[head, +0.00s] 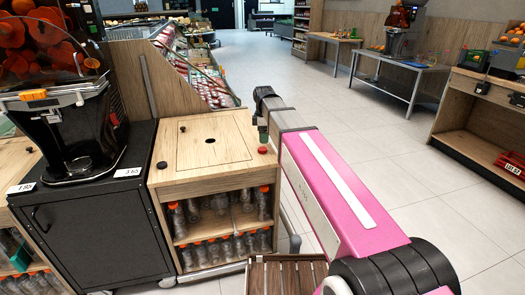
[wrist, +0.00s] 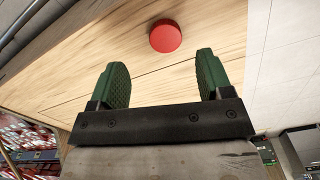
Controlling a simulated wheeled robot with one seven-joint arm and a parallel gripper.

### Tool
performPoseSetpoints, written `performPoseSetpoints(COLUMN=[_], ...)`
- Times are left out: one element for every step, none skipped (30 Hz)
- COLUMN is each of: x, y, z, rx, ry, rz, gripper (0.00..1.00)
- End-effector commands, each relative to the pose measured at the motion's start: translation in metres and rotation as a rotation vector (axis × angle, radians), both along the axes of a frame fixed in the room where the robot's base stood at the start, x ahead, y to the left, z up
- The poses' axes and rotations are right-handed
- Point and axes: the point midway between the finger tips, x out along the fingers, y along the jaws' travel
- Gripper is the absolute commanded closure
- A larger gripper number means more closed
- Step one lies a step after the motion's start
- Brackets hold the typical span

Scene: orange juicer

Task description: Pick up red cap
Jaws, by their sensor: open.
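The red cap (wrist: 165,36) lies on the wooden counter top, seen in the wrist view just beyond my fingertips, roughly between their lines. In the head view the small red cap (head: 262,150) is near the counter's right edge. My gripper (wrist: 160,72) has two green fingers spread apart with nothing between them. In the head view my gripper (head: 263,134) points down above the counter close to the cap, and its fingers are partly hidden by the wrist.
The wooden counter (head: 190,163) has a round hole in its top. Shelves below hold bottles (head: 215,203). A juicer (head: 75,115) stands at left. Open floor lies to the right.

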Motion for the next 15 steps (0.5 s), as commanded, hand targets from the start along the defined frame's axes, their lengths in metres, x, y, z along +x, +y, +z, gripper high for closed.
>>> performPoseSetpoints(x=[0.0, 0.0, 0.0, 0.0, -0.001, -0.001, -0.002, -0.002, -0.003, -0.004, -0.005, -0.006, -0.007, -0.008, -0.006], y=[0.0, 0.0, 0.0, 0.0, 0.0, 0.001, 0.001, 0.001, 0.002, 0.002, 0.003, 0.003, 0.004, 0.004, 0.004], z=[-0.005, -0.006, -0.008, -0.009, -0.01, -0.012, -0.014, -0.017, -0.02, -0.024, -0.027, -0.033, -0.037, -0.042, -0.047], rx=[0.0, 0.0, 0.0, 0.0, 0.0, 0.0, 0.0, 0.0, 0.0, 0.0, 0.0, 0.0, 0.0, 0.0, 0.0], ry=[0.0, 0.0, -0.001, -0.001, 0.0, 0.0, 0.0, 0.0, 0.001, 0.001, 0.001, 0.0, 0.001, 0.001, 0.001], rz=[0.0, 0.0, 0.0, 0.0, 0.0, 0.0, 0.0, 0.0, 0.0, 0.0, 0.0, 0.0, 0.001, 0.001, 0.0], gripper=[0.27, 0.27, 0.27, 0.27, 0.27, 0.27, 0.27, 0.27, 0.27, 0.27, 0.27, 0.27, 0.27, 0.27, 0.27])
